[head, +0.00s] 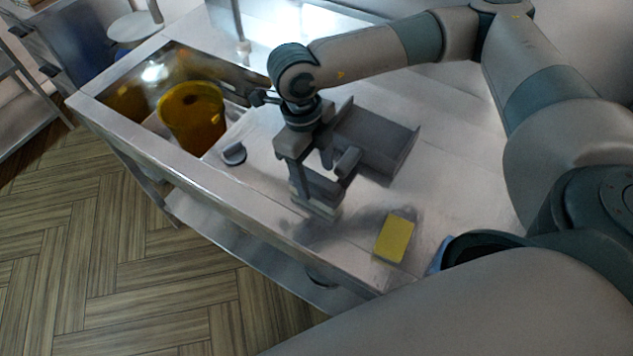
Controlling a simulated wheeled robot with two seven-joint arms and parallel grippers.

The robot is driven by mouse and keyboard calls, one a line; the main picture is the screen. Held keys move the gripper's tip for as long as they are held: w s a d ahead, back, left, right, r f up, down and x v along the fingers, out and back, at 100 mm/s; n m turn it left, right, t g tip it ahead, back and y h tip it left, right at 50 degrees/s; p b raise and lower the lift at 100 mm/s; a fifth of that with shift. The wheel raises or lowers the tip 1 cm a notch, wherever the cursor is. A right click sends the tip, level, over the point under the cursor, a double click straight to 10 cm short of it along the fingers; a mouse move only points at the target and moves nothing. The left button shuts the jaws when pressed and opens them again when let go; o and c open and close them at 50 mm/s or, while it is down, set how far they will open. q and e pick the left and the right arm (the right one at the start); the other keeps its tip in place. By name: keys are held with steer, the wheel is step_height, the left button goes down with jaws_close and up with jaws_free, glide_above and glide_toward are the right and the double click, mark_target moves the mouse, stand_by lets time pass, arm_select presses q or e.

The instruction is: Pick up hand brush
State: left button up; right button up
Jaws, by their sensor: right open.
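My right gripper (318,172) points down over the steel counter, its fingers apart. Directly below it is a grey block with a paler lower edge, which looks like the hand brush (317,205). The gripper hides part of the brush, and I cannot tell whether the fingers touch it or reach around it. My left gripper is not in view.
A grey dustpan-like tray (378,142) lies just behind and right of the gripper. A yellow sponge (394,238) lies on the counter (455,170) to the front right. A yellow bucket (193,117) stands in the sink at left, with a small dark round object (233,154) near it.

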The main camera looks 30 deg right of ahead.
steer(key=shift+s+f, duration=0.2)
steer(key=shift+f, duration=1)
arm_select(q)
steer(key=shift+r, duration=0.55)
arm_select(e)
steer(key=c, duration=1.2)
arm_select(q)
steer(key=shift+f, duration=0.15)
arm_select(e)
steer(key=shift+r, duration=0.15)
